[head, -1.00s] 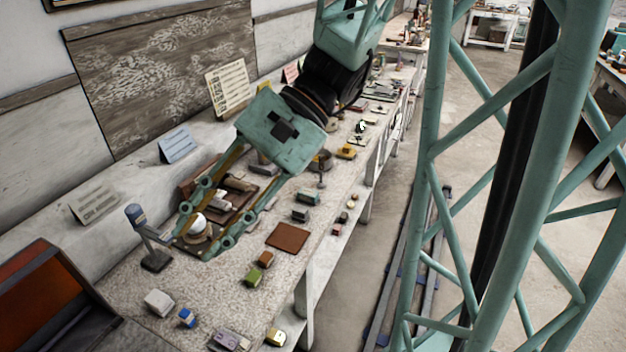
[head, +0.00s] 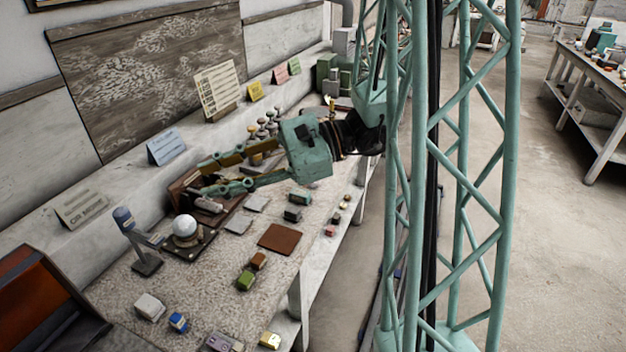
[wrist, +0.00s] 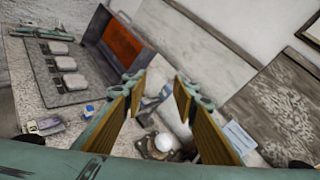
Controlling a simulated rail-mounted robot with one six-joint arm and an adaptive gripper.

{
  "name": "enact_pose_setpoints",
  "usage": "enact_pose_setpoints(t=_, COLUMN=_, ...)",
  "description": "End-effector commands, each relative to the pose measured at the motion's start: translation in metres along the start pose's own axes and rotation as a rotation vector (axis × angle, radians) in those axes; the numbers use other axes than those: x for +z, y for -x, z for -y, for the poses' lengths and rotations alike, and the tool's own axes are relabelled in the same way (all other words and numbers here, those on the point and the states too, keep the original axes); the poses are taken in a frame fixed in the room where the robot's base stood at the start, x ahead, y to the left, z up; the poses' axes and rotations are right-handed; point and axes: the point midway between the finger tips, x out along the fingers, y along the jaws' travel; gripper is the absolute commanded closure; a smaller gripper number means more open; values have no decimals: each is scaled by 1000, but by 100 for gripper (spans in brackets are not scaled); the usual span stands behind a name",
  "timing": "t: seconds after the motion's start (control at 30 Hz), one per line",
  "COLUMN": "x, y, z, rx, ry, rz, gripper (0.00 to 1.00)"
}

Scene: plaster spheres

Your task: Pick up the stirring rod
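I cannot clearly make out a stirring rod in either view. My gripper (head: 205,178) is open, its two long fingers spread and pointing left above the bench, near the brown wooden tray (head: 226,213). Nothing shows between the fingers. A few pale, roll-like pieces (head: 207,205) lie in the tray, partly hidden by the lower finger. In the wrist view my gripper (wrist: 158,90) also shows open and empty. A white sphere (head: 185,226) sits on a dark base just in front of the tray; it also shows in the wrist view (wrist: 164,142), below the fingertips.
A blue-headed lamp-like stand (head: 147,262) rises left of the sphere. A brown square mat (head: 280,238), small blocks (head: 246,281) and an open orange-lined case (head: 40,300) are on the bench (head: 215,290). Cards (head: 166,148) lean along the wall. Bottle-like items (head: 262,130) stand behind the gripper.

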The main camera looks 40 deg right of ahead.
Motion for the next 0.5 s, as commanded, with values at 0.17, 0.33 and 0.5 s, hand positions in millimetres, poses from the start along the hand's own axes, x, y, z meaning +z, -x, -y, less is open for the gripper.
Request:
enact_pose_setpoints(t=0.17, x=-31, y=18, z=26, rx=-116, ry=-68, rz=15, gripper=74)
enact_pose_setpoints(t=0.33, x=-62, y=38, z=48, rx=-229, ry=-127, rz=25, gripper=74)
enact_pose_setpoints(t=0.5, x=-95, y=62, z=68, rx=-344, ry=-184, rz=31, gripper=74)
